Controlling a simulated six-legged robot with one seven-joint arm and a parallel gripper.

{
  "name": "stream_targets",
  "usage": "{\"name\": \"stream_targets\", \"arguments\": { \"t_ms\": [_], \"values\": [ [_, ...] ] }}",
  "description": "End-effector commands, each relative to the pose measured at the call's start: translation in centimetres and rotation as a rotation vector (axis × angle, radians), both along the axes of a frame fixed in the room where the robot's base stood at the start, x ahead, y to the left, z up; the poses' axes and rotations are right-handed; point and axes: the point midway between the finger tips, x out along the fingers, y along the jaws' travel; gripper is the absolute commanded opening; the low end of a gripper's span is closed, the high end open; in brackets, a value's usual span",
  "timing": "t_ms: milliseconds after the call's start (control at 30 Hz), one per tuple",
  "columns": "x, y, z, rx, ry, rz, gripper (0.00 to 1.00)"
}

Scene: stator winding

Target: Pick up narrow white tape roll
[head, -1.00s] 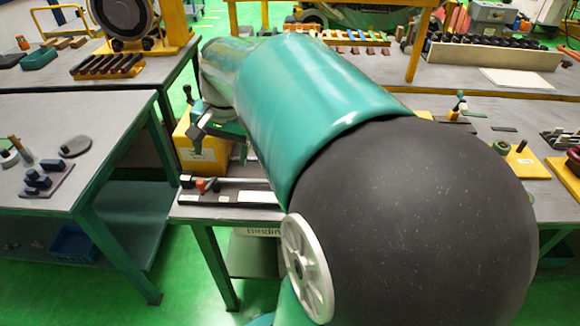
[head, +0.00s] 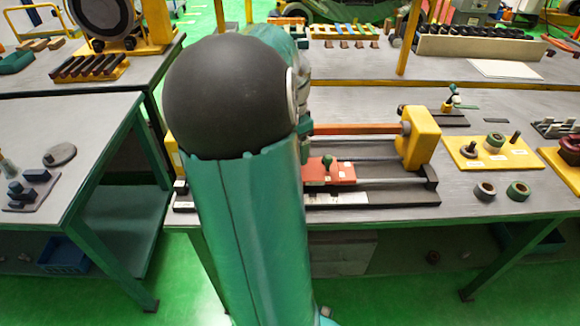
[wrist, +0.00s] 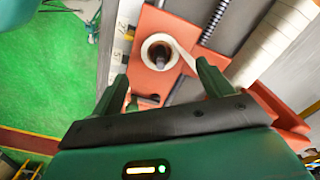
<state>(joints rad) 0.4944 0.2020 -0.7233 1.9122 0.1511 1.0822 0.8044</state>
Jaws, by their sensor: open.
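A narrow white tape roll (wrist: 160,48) shows in the wrist view as a white ring around a dark post on an orange-red block (wrist: 151,80). A strip of white tape runs from its upper right side down toward my right finger. My gripper (wrist: 163,70) is open and empty, with the roll beyond and between its fingertips. I cannot tell the exact gap. In the head view the red block (head: 340,172) sits on the winding machine's rails. My arm hides the gripper there, and I cannot make out the white roll.
A wrapped pale bar (wrist: 275,40) and a threaded rod (wrist: 216,22) lie right of the roll. In the head view a yellow machine end (head: 421,137) stands right of the block.

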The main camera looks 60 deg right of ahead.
Motion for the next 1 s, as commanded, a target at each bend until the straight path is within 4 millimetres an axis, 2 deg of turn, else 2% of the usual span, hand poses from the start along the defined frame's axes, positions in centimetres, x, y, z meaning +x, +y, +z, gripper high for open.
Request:
{"name": "stream_targets", "arguments": {
  "t_ms": [167,400,700,767,933,967,1000],
  "values": [
    [0.2,0.0,-1.5,0.001,0.002,0.0,0.79],
    [0.4,0.1,-5.0,0.002,0.001,0.0,0.79],
    [0.4,0.1,-5.6,-0.001,0.0,0.003,0.79],
    [0.4,0.1,-5.6,-0.001,0.0,0.003,0.69],
    [0.4,0.1,-5.6,-0.001,0.0,0.002,0.36],
    [0.4,0.1,-5.6,-0.001,0.0,0.002,0.31],
    [0.4,0.1,-5.6,-0.001,0.0,0.002,0.31]
  ]
}}
